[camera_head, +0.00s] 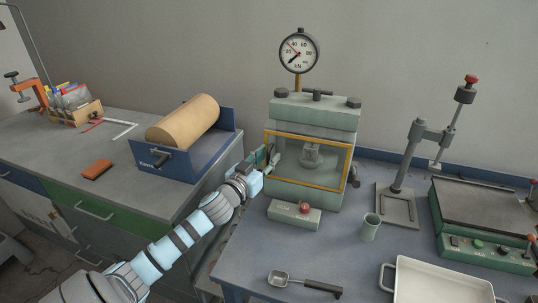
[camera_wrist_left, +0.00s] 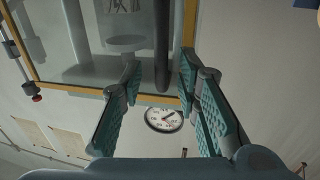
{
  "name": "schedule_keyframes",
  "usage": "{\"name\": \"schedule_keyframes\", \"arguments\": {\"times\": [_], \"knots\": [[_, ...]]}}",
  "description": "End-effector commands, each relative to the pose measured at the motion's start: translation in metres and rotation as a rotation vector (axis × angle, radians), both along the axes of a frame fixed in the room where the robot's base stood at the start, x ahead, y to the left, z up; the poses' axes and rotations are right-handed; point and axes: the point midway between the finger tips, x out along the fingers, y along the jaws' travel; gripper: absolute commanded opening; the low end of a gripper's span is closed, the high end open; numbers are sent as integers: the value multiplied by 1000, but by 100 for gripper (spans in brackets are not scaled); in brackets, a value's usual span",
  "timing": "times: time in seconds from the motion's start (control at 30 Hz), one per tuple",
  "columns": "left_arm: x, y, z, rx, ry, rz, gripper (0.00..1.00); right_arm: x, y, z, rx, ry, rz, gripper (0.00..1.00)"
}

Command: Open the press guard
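The press (camera_head: 315,115) stands at the back of the blue-grey bench. Its guard, a clear panel in a yellow frame (camera_head: 305,187), lies across the press front and looks closed. My left gripper (camera_head: 269,158) is at the guard's left edge. In the left wrist view, my left gripper (camera_wrist_left: 160,74) has its teal-padded fingers apart, with a dark upright bar (camera_wrist_left: 162,45), seemingly the guard's handle, between the fingertips. Gaps show on both sides of the bar. The yellow frame (camera_wrist_left: 70,88) also shows there. My right gripper is not in view.
A box with a red button (camera_head: 294,215) sits before the press, with a green cup (camera_head: 370,228) to its right. A scoop (camera_head: 305,284) and white tray (camera_head: 440,285) lie nearer. A lever stand (camera_head: 397,190) is right of the press. A blue roll holder (camera_head: 170,163) stands left.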

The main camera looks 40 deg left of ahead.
Motion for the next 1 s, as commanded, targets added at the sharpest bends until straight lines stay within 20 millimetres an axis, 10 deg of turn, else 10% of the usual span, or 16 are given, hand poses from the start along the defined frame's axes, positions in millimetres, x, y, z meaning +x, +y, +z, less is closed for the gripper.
{"name": "schedule_keyframes", "arguments": {"times": [0.37, 0.57, 1.0], "knots": [[13, 1, 0, 2, 0, -1, 30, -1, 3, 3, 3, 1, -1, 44], [13, 1, -1, 2, 0, -1, 1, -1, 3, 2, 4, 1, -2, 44], [12, -2, -1, 3, -1, 5, 0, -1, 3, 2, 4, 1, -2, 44]]}}
